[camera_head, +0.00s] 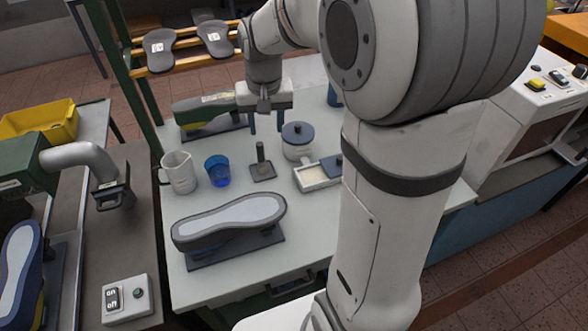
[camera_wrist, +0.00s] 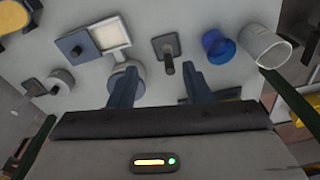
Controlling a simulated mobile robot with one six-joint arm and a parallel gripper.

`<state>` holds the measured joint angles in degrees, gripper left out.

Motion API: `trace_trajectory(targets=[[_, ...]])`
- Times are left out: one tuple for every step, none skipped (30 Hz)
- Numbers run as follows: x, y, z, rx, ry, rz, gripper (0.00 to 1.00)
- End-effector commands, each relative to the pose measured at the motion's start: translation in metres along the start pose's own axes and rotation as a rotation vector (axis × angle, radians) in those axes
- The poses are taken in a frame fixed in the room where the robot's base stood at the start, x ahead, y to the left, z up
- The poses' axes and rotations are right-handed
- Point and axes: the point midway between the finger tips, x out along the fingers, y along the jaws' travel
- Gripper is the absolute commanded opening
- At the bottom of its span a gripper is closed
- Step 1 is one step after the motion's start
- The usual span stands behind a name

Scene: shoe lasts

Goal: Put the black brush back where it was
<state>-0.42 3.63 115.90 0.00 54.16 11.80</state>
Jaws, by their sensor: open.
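No brush can be made out for certain. A dark grey square base with an upright post or handle (camera_head: 262,168) stands mid-table, and it also shows in the wrist view (camera_wrist: 166,50). I cannot tell whether it is the black brush or a stand. A dark blue square piece with a knob (camera_wrist: 77,44) lies at the white tray (camera_wrist: 111,33), which also shows in the head view (camera_head: 313,178). My gripper (camera_head: 266,126) is open, with its fingers pointing down above the back of the table. Its blue-grey fingers (camera_wrist: 157,80) are apart with nothing between them.
A lidded pot (camera_head: 297,150), blue cup (camera_head: 217,172) and white jug (camera_head: 178,174) stand close by. One shoe last (camera_head: 228,217) lies in front, another (camera_head: 200,112) behind near my gripper. My arm hides the table's right side. The front right tabletop is clear.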

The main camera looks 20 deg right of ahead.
Motion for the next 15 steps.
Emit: trace_trajectory(targets=[[-0.013, 0.004, 0.02, -0.019, 0.025, -0.004, 0.44], [-0.019, 0.006, 0.031, -0.033, 0.037, -0.006, 0.44], [-0.025, 0.009, 0.046, -0.049, 0.051, -0.008, 0.44], [-0.03, 0.011, 0.057, -0.062, 0.062, -0.01, 0.44], [-0.034, 0.014, 0.069, -0.075, 0.074, -0.011, 0.44], [-0.038, 0.017, 0.084, -0.091, 0.088, -0.012, 0.44], [-0.041, 0.019, 0.095, -0.104, 0.099, -0.013, 0.44], [-0.043, 0.021, 0.106, -0.115, 0.11, -0.014, 0.44], [-0.044, 0.024, 0.119, -0.13, 0.123, -0.015, 0.44], [-0.045, 0.026, 0.129, -0.141, 0.133, -0.015, 0.44], [-0.045, 0.028, 0.137, -0.151, 0.143, -0.016, 0.44], [-0.045, 0.03, 0.148, -0.163, 0.154, -0.016, 0.44], [-0.045, 0.031, 0.155, -0.172, 0.161, -0.016, 0.44], [-0.044, 0.032, 0.161, -0.178, 0.167, -0.016, 0.44], [-0.044, 0.034, 0.168, -0.186, 0.175, -0.016, 0.44]])
